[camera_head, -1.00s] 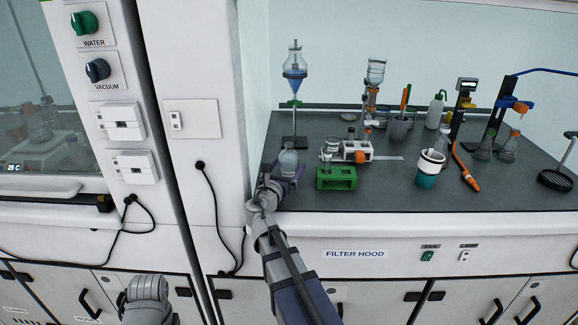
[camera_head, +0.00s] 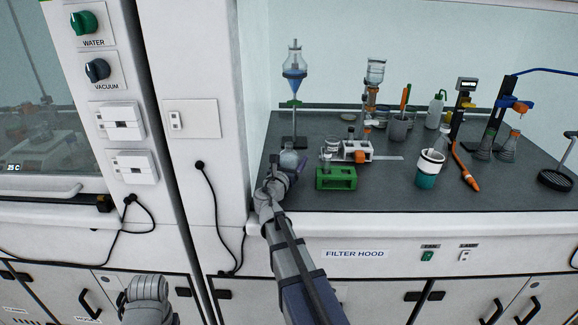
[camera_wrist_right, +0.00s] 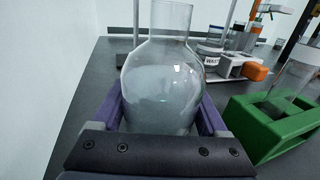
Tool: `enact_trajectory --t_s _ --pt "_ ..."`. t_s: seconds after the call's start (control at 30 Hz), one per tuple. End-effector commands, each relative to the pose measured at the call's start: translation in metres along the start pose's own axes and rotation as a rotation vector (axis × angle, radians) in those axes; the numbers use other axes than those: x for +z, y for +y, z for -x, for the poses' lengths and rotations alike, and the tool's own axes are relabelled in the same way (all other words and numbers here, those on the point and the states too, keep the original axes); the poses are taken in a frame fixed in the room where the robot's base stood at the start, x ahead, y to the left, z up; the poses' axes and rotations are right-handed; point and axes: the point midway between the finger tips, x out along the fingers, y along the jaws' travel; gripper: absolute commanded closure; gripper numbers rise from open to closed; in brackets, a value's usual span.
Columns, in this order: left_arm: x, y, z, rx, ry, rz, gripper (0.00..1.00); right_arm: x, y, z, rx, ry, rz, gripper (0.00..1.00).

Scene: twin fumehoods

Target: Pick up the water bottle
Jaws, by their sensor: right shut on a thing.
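The water bottle, a clear round-bodied glass vessel with a narrower neck and pale liquid inside, stands upright at the left of the hood worktop in the head view (camera_head: 289,159). It fills the middle of the right wrist view (camera_wrist_right: 160,85). My right gripper (camera_head: 291,170) is shut on its body, with a purple finger on each side in the wrist view (camera_wrist_right: 160,118). The bottle's base is hidden behind the gripper, so I cannot tell whether it touches the worktop.
A green rack (camera_head: 336,178) stands close to the right of the bottle. A stand with a blue funnel (camera_head: 294,65) is just behind it. The hood's side wall is close on the left. A white-and-teal beaker (camera_head: 429,168) stands farther right.

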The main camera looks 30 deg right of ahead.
Motion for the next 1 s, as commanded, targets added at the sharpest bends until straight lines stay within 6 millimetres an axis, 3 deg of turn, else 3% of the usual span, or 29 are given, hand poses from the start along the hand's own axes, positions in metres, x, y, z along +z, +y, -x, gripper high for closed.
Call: enact_trajectory --t_s 0.07,0.47,1.0 --pt "0.0000 0.0000 0.0000 0.000 0.000 0.000 0.00 0.0000 0.0000 0.0001 0.000 0.000 0.000 0.54" --pt "0.0000 0.0000 0.0000 0.000 0.000 0.000 0.00 0.0000 0.0000 0.0002 0.000 0.000 0.000 0.99" --pt "0.0003 -0.0005 0.0055 0.000 0.000 0.000 0.00 0.0056 0.0005 0.0004 0.000 0.000 0.001 1.00"
